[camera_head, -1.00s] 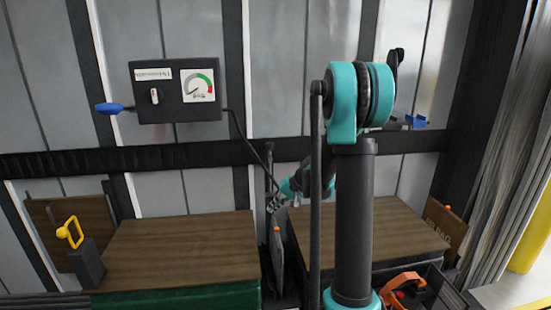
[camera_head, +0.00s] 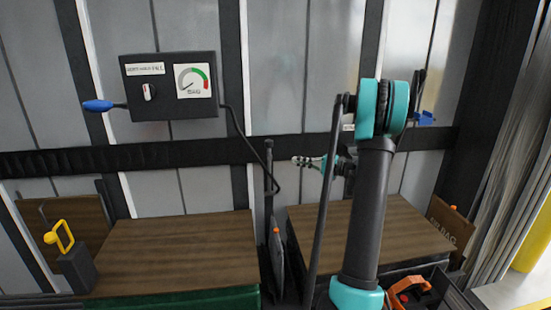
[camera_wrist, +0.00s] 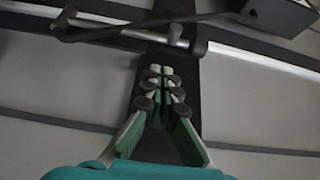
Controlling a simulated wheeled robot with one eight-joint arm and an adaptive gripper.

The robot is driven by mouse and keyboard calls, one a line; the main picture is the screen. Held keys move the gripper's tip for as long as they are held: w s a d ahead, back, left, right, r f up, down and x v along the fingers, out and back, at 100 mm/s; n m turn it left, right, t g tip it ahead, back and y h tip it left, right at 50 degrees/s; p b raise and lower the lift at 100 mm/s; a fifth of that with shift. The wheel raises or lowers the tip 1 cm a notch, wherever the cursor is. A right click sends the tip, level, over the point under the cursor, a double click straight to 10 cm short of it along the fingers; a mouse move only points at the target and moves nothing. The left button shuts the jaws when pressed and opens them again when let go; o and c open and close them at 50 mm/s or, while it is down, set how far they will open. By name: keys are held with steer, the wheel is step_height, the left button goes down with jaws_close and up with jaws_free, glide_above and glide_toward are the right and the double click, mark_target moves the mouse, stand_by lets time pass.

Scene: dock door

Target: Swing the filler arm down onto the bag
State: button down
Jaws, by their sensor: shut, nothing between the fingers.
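The filler arm (camera_head: 269,170) is a thin dark bar standing upright in the gap between two wooden-topped loads, with a black hose looping to it. The grey bag (camera_head: 278,262), with an orange valve on top, stands in the gap below it. My gripper (camera_head: 296,160) is just right of the filler arm, pointing left, at the height of the black rail. Its fingers (camera_wrist: 160,78) are shut and empty. In the wrist view a silver and black bar (camera_wrist: 130,32), apparently the filler arm, lies crosswise beyond the fingertips. I see no clear contact.
A black control box (camera_head: 170,85) with a gauge, knob and blue lever (camera_head: 103,106) hangs upper left. The left load top (camera_head: 180,250) and right load top (camera_head: 405,225) are bare. A yellow-handled thing (camera_head: 72,255) stands far left. A dark crate (camera_head: 440,290) is lower right.

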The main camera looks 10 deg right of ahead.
glide_above(270, 170)
steer(key=w+d, duration=0.2)
steer(key=d, duration=0.1)
steer(key=shift+s+a, duration=0.15)
steer(key=shift+a, duration=0.05)
steer(key=shift+s, duration=0.15)
stand_by(0.3)
